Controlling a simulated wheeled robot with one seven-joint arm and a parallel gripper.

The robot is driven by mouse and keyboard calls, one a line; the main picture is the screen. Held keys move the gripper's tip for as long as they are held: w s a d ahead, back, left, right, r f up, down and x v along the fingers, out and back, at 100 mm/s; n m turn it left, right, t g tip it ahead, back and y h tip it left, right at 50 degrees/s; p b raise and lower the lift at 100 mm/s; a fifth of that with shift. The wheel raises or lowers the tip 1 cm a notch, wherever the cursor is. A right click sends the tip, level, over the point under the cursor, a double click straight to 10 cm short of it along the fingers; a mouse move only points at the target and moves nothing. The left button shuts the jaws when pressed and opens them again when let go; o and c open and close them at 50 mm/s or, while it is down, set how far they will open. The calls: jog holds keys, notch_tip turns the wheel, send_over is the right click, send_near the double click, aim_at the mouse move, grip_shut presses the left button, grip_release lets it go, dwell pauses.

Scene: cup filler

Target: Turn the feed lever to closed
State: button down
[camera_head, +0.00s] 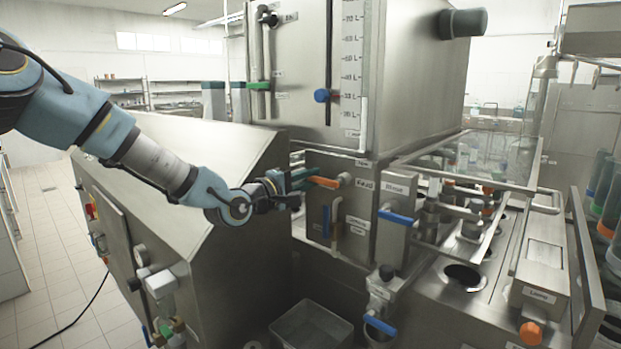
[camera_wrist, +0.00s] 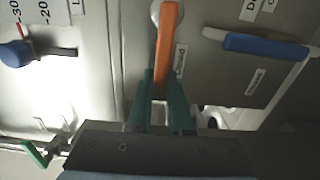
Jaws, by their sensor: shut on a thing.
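The feed lever has an orange handle (camera_head: 323,182) and sits on the steel front by the "Feed" label (camera_head: 364,185). It points left from its pivot, roughly level. My gripper (camera_head: 305,179) comes in from the left and is shut on the handle's free end. In the wrist view the orange handle (camera_wrist: 167,45) runs up from between the two green fingers (camera_wrist: 163,100) to its pale pivot. The fingers hide the handle's end. A small "Closed" label (camera_wrist: 180,60) is beside the handle.
A blue rinse lever (camera_head: 396,217) is just right of the feed lever; it also shows in the wrist view (camera_wrist: 262,45). A blue knob (camera_head: 322,96) and a green handle (camera_head: 259,86) are above on the tank. A sloped steel cabinet (camera_head: 190,165) stands below my arm.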

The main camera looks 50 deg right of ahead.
jog(key=shift+f, duration=0.1)
jog(key=c, duration=0.8)
grip_release()
jog(key=a+b, duration=0.1)
jog(key=a, duration=0.2)
jog(key=a+b, duration=0.1)
jog(key=a, duration=0.3)
jog(key=a+b, duration=0.1)
jog(key=a, duration=0.3)
jog(key=shift+w, duration=0.35)
